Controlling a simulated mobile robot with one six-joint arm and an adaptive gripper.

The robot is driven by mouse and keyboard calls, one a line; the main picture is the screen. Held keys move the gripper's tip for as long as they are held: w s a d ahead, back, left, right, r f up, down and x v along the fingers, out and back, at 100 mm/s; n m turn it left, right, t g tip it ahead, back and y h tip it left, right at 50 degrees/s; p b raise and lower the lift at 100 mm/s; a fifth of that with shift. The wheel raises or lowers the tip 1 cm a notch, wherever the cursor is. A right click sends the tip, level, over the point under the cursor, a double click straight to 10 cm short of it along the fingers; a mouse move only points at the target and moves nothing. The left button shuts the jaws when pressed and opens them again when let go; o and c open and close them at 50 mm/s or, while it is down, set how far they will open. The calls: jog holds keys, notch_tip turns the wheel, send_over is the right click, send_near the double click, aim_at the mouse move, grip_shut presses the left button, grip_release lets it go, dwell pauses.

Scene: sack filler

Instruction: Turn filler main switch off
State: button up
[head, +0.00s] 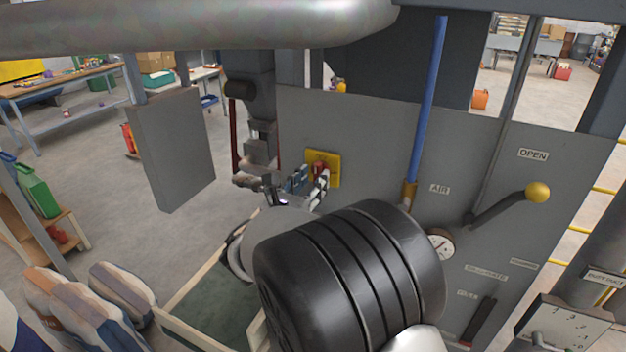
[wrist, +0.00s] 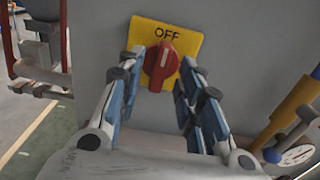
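The main switch is a red rotary knob (wrist: 160,66) on a yellow plate (wrist: 188,42) marked OFF, fixed to a grey panel. The knob's bar is nearly upright, its top leaning slightly right, close under the word OFF. My gripper (wrist: 162,60) is open, one blue-padded finger on each side of the knob, with visible gaps in the wrist view. In the head view, my gripper (head: 308,181) is just in front of the yellow plate (head: 332,167) and partly covers the knob. Whether a fingertip touches the plate I cannot tell.
My black arm link covers the lower middle of the head view. Right of the switch are a blue pipe (head: 427,100), a gauge (head: 440,243) and a yellow-knobbed lever (head: 505,207) by an OPEN label. A grey box (head: 175,150) stands left; striped sacks (head: 75,310) lie lower left.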

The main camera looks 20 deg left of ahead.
jog(key=s, duration=1.1)
jog(key=shift+a, duration=0.45)
jog(key=w+d+f+m+g+h+b, duration=0.1)
jog(key=d+m+g+h+b, duration=0.3)
jog(key=d, duration=0.6)
jog(key=d+m+g+h+p, duration=0.1)
jog(key=d+m+h, duration=0.1)
jog(key=d+m, duration=0.65)
jog(key=s+d+f+m+g+h+b, duration=0.1)
jog(key=s+d+f+m+g, duration=0.15)
jog(key=d, duration=0.45)
jog(key=s+d+f+m+g+b, duration=0.1)
jog(key=s+d+g+b, duration=0.15)
jog(key=d, duration=0.45)
jog(key=s+d+f+m+g+y+b, duration=0.35)
jog(key=s+d+f+m, duration=0.25)
jog(key=s+d+m, duration=0.5)
jog(key=s+a+f+m+y+b, duration=0.2)
jog(key=s+a+f+m+y, duration=0.2)
jog(key=s+m, duration=0.4)
jog(key=shift+s+a+y, duration=0.4)
jog(key=shift+a+y, duration=0.15)
jog(key=shift+a, duration=0.15)
